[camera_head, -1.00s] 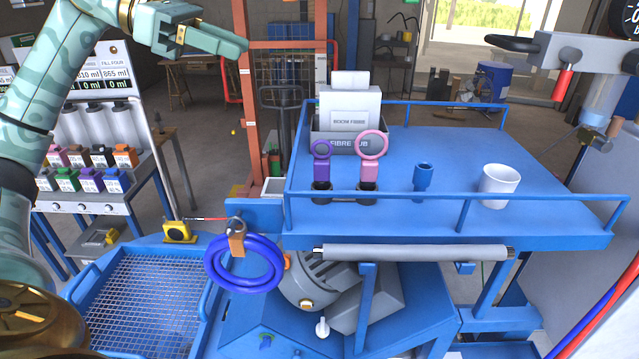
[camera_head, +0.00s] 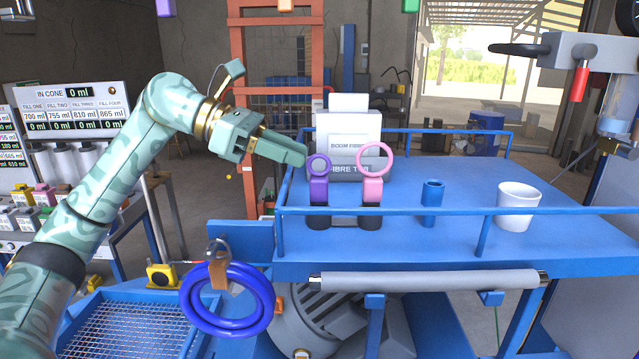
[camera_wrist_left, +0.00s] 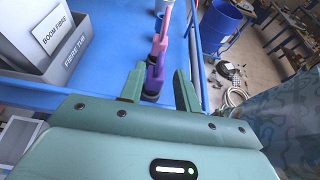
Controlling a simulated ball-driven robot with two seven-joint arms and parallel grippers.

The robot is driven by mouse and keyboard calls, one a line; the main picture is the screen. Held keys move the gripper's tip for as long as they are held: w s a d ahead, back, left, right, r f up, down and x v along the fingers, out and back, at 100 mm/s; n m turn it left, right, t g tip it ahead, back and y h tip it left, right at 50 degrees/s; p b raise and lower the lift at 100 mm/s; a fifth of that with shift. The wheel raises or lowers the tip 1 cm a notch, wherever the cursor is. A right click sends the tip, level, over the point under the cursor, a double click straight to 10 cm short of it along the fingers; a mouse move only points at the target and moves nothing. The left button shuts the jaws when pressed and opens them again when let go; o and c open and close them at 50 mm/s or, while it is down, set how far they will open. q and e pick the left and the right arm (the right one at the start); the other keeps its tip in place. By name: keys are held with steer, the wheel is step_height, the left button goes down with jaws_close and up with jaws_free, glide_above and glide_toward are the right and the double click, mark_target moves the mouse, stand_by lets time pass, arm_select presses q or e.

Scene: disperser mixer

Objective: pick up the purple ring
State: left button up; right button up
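The purple ring (camera_head: 328,168) stands upright on a purple stem with a black base, on the blue platform (camera_head: 440,178). A pink ring (camera_head: 361,165) on a similar base stands just to its right. My left gripper (camera_head: 296,152) is just left of the purple ring at about its height. In the left wrist view the left gripper (camera_wrist_left: 160,84) has its fingers apart, and the purple ring (camera_wrist_left: 153,77) shows between and beyond them. I cannot tell whether they touch it. The pink ring (camera_wrist_left: 159,44) is farther off in line. My right gripper is not in view.
A grey fibre tub (camera_head: 345,172) stands behind the rings. A small blue cup (camera_head: 432,203) and a white mug (camera_head: 518,206) stand to the right. A blue rail (camera_head: 420,211) runs along the platform's front. A coiled blue hose (camera_head: 228,327) hangs at lower left.

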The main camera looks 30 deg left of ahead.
mark_target(329, 163)
arm_select(q)
steer(key=x, duration=0.2)
steer(key=p+x, duration=0.1)
steer(key=x, duration=0.1)
steer(key=r+p+x, duration=0.1)
steer(key=x, duration=0.1)
steer(key=shift+w+d, duration=0.1)
steer(key=shift+d, duration=0.15)
steer(key=shift+w+d+f, duration=0.15)
steer(key=shift+d+f, duration=0.1)
steer(key=shift+f, duration=0.05)
steer(key=shift+a, duration=0.15)
steer(key=c, duration=0.3)
jaws_close()
